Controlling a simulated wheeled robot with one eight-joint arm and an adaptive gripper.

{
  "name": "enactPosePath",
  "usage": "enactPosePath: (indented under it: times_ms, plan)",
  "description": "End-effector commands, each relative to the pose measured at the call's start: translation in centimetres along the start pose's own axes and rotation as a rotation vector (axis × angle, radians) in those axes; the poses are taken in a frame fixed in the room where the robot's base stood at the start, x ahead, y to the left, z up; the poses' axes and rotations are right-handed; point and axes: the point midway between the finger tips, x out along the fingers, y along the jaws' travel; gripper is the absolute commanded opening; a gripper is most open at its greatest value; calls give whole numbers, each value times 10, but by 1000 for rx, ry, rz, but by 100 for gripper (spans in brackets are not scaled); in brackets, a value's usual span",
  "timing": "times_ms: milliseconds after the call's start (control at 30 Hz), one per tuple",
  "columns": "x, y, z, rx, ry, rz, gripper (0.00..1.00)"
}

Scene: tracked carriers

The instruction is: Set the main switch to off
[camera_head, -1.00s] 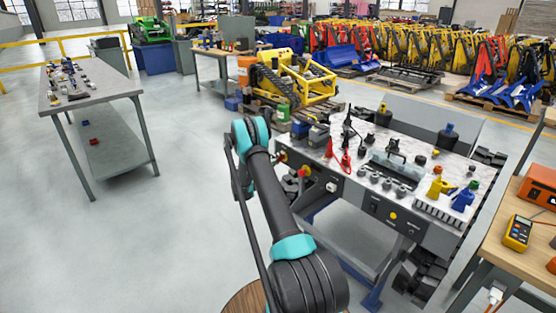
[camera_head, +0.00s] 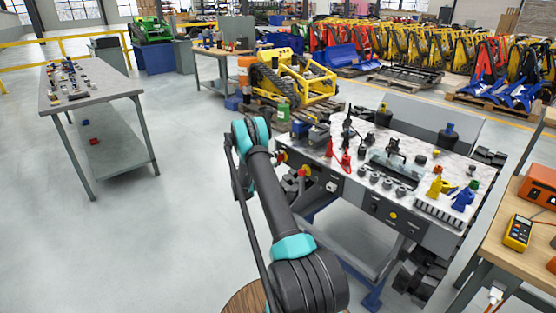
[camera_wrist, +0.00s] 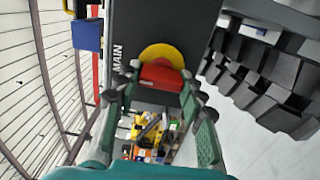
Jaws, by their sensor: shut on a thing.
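The main switch (camera_wrist: 163,72) shows in the wrist view as a red knob on a round yellow plate (camera_wrist: 162,51). It sits on a dark panel (camera_wrist: 152,22) marked MAIN. My gripper (camera_wrist: 160,82) has a finger on each side of the red knob and is shut on it. The knob's lower side and exact angle are hard to make out. In the head view, my arm reaches to the left front of the workbench (camera_head: 345,187), and my gripper is mostly hidden or too small to read there.
A grey table (camera_head: 110,90) stands at the left. The floor between is clear.

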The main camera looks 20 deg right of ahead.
Motion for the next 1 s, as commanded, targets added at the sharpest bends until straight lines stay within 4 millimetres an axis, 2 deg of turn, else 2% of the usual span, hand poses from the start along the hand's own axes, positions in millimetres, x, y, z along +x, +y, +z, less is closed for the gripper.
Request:
enactPosePath:
  times_ms: [100, 133, 300, 667, 767, 1000]
  plan:
    - [-2, -1, -1, 1, 2, -2, 10]
    - [-2, -1, -1, 1, 2, -2, 40]
    - [-1, 0, -1, 2, 2, -1, 60]
    - [-5, 0, -1, 2, 2, 0, 60]
    - [-17, 0, -1, 2, 3, 0, 60]
    - [-65, 0, -2, 1, 4, -1, 60]
